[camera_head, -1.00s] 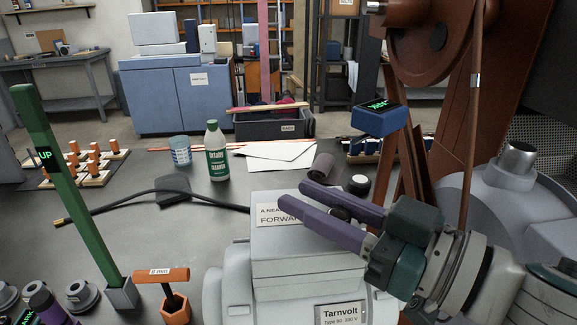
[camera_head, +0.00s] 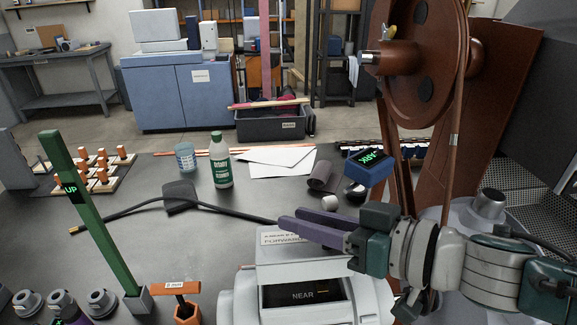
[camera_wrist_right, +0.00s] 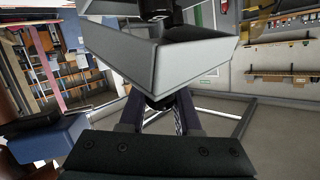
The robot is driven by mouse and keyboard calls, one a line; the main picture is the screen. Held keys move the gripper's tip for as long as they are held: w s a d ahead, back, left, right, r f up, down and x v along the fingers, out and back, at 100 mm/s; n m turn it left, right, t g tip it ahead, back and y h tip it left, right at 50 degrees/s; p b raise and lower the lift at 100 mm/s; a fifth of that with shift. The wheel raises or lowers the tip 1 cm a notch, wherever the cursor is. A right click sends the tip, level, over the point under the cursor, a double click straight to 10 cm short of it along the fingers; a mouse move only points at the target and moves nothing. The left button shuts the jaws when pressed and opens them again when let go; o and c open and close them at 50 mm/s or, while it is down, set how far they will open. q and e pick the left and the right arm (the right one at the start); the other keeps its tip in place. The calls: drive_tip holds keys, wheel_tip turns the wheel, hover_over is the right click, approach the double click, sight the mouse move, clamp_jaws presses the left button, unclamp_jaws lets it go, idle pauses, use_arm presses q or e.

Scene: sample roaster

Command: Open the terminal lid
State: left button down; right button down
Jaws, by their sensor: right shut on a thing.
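The grey terminal lid (camera_head: 272,245), with a label reading FORWARD, is raised and tilted up at the far side of the motor's terminal box (camera_head: 350,290). The box mouth is uncovered, with a dark inside marked NEAR. My right gripper (camera_head: 294,219) has its purple fingers shut on the lid behind its top edge, pointing left. In the right wrist view the lid (camera_wrist_right: 165,68) fills the upper middle, and the fingers (camera_wrist_right: 160,112) close around a dark round knob (camera_wrist_right: 161,102). My left gripper is not in view.
A black cable (camera_head: 235,211) runs across the bench behind the lid. A green post (camera_head: 92,218) and orange-handled tool (camera_head: 176,289) stand left. A bottle (camera_head: 221,163), cup (camera_head: 186,158) and paper stand behind. A blue display box (camera_head: 369,169) and brown wheel frame are close right.

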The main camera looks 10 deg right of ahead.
drive_tip(key=shift+w+d+r, duration=0.15)
drive_tip(key=shift+w, duration=0.7)
drive_tip(key=c, duration=1)
unclamp_jaws()
drive_tip(key=o, duration=0.4)
drive_tip(key=shift+p+v, duration=0.75)
drive_tip(key=shift+v, duration=4.15)
drive_tip(key=shift+s+r, duration=0.1)
